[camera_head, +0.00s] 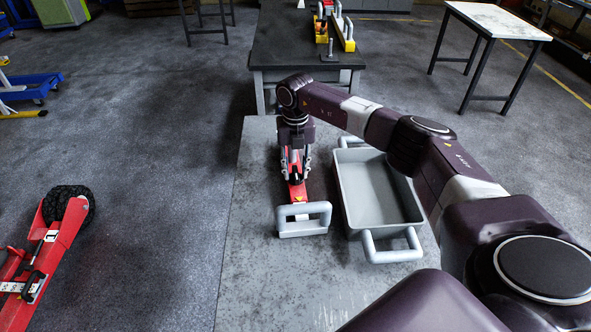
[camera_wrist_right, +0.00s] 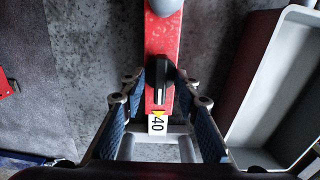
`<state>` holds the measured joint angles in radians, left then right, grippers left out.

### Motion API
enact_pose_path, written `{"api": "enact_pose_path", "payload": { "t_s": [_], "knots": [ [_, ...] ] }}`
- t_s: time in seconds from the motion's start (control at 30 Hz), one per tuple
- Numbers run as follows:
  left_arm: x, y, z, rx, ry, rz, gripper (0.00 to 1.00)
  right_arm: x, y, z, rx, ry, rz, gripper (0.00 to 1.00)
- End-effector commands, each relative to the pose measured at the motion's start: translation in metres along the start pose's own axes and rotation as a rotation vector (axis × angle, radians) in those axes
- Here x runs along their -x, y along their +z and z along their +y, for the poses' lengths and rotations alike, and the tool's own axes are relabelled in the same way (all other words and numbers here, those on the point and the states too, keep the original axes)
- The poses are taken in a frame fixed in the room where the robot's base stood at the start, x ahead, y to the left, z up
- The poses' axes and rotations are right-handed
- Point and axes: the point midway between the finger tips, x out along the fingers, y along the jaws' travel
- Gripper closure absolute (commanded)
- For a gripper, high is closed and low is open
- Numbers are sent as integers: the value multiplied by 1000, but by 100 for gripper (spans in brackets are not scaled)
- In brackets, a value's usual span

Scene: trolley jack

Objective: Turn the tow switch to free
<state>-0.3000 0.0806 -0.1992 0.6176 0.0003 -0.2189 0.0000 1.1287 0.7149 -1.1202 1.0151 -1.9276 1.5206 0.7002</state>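A black knob (camera_wrist_right: 160,84), which looks like the tow switch, sits on a red bar (camera_wrist_right: 163,38) in the right wrist view. Its pointer lies along the bar, towards a yellow mark (camera_wrist_right: 158,113) and a white label reading 40 (camera_wrist_right: 157,125). My right gripper (camera_wrist_right: 161,80) is open, with one finger on each side of the bar and knob, and gaps to both. In the head view my right gripper (camera_head: 296,168) points down over the red bar (camera_head: 297,192), hiding the knob. My left gripper is not in view.
The red bar, with a grey handle (camera_head: 304,231), lies on a grey worktop (camera_head: 262,275). A grey tray (camera_head: 378,196) with handles stands close on its right. A dark table (camera_head: 275,50) is behind. A red wheeled thing (camera_head: 60,235) is on the floor at left.

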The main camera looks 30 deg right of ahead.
Motion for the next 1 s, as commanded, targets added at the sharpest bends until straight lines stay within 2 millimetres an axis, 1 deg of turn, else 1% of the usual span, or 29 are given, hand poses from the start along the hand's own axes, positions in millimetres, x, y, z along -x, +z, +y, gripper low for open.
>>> {"api": "enact_pose_path", "payload": {
  "t_s": [0.17,0.4,0.5,0.6,0.77,1.0],
  "knots": [
    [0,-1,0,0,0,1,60,23,1,0,1,2,-4,71],
    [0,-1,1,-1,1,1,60,75,2,0,0,3,-6,71],
    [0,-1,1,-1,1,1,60,94,2,0,0,3,-5,71],
    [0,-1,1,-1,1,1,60,107,1,0,0,2,-3,71],
    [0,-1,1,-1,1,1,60,118,0,0,0,1,-1,71],
    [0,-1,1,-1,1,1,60,119,0,0,-1,1,-1,71]
  ]
}}
